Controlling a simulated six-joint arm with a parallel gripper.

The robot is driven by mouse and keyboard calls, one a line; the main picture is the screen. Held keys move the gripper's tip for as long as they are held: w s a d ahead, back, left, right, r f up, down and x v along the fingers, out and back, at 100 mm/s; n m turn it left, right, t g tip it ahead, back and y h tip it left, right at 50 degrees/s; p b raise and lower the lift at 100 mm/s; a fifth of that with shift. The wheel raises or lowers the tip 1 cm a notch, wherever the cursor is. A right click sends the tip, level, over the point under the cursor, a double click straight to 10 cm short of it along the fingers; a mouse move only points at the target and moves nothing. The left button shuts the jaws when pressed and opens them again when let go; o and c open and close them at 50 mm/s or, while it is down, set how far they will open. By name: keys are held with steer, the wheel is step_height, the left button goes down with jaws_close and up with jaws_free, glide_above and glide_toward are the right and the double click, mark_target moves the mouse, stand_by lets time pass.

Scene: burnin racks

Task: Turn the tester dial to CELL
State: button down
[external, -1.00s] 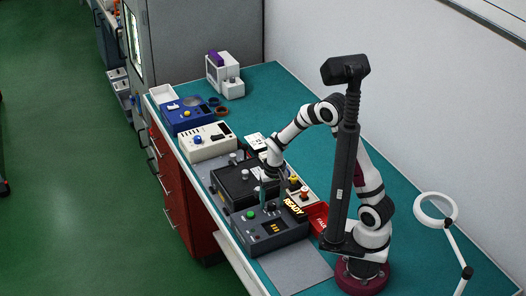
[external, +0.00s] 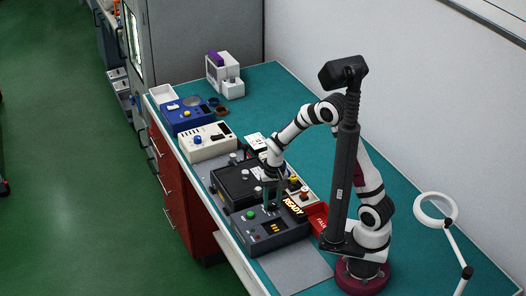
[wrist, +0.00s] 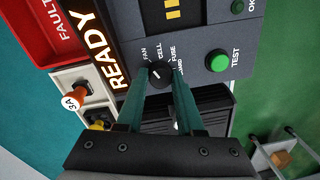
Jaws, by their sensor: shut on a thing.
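The grey tester (external: 268,232) stands on the bench; its panel (wrist: 200,28) fills the top of the wrist view. The small dark dial (wrist: 157,74) has a white mark and sits below printed labels FAN, CELL, FUSE and BOARD. Which label the mark points at is hard to tell. My gripper (wrist: 160,78) is shut on the dial, with one green finger on each side of it. In the external view my gripper (external: 272,205) reaches down at the tester's back edge, and its fingers hide the dial.
A green TEST button (wrist: 218,61) is close to the right of the fingers. A lit READY sign (wrist: 105,55) and a red FAULT tray (wrist: 58,30) lie to the left. A black unit (external: 238,180) stands behind the tester. An orange-and-white 3A piece (wrist: 76,98) stands in a pale holder.

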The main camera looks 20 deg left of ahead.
mark_target(275, 203)
steer(key=m, duration=0.6)
steer(key=shift+m, duration=0.3)
stand_by(0.4)
steer(key=c, duration=0.5)
jaws_free()
steer(key=shift+c, duration=0.2)
step_height(275, 203, up, 16)
steer(key=shift+d, duration=0.4)
steer(key=shift+f, duration=0.1)
